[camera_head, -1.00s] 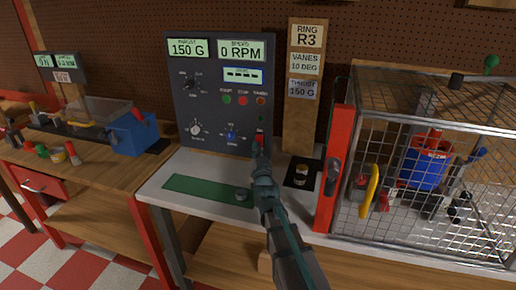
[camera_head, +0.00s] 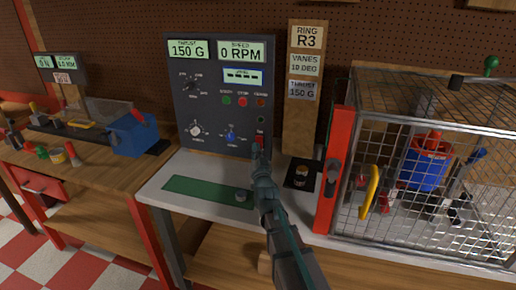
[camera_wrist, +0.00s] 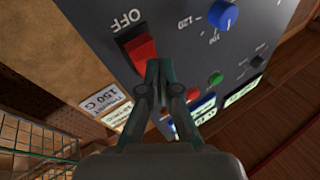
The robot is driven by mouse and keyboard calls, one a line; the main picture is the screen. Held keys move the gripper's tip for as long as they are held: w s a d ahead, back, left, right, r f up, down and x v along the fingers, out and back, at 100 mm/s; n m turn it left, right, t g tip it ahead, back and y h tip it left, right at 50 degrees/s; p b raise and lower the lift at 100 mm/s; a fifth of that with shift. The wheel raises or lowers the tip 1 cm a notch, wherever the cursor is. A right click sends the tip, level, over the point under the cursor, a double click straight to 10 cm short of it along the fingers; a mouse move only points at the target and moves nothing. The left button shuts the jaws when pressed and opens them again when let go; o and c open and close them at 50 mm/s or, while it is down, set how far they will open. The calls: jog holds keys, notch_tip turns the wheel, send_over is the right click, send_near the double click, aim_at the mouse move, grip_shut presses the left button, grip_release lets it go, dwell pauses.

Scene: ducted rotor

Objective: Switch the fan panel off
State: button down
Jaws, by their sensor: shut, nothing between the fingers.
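The dark grey fan panel (camera_head: 215,100) stands upright at the back of the bench. Its displays are lit and read 150 G and 0 RPM (camera_head: 240,50). In the wrist view a red rocker switch (camera_wrist: 139,50) sits beside the word OFF (camera_wrist: 128,19) on the panel. My gripper (camera_head: 260,142) is at the panel's lower right, in front of the switch area, and mostly hides the switch in the head view. In the wrist view my gripper (camera_wrist: 159,66) is shut and empty, its fingertips right by the switch's edge. I cannot tell whether they touch it.
A blue knob (camera_wrist: 222,14) and a red button (camera_wrist: 192,94) are near the switch. A wire cage (camera_head: 420,160) with a red post (camera_head: 334,150) stands at right. A wooden sign post (camera_head: 303,100) is behind my gripper. The bench's green mat (camera_head: 195,188) is mostly clear.

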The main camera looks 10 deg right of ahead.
jog(key=shift+w+d+f+b, duration=0.2)
jog(key=shift+w+b, duration=0.15)
jog(key=shift+b, duration=0.25)
jog(key=shift+w+d+f+b, duration=0.2)
jog(key=shift+w+b, duration=0.15)
jog(key=shift+b, duration=0.2)
dwell(0.8)
jog(key=shift+s+a+r, duration=0.2)
jog(key=shift+s, duration=0.2)
jog(key=shift+s+a+r, duration=0.15)
jog(key=shift+s+a, duration=0.05)
jog(key=shift+s, duration=0.15)
jog(key=s, duration=0.1)
jog(key=s+a+r+p, duration=0.2)
jog(key=s, duration=0.1)
jog(key=shift+a, duration=0.1)
dwell(0.6)
jog(key=shift+r+p, duration=0.1)
jog(key=shift+p, duration=0.35)
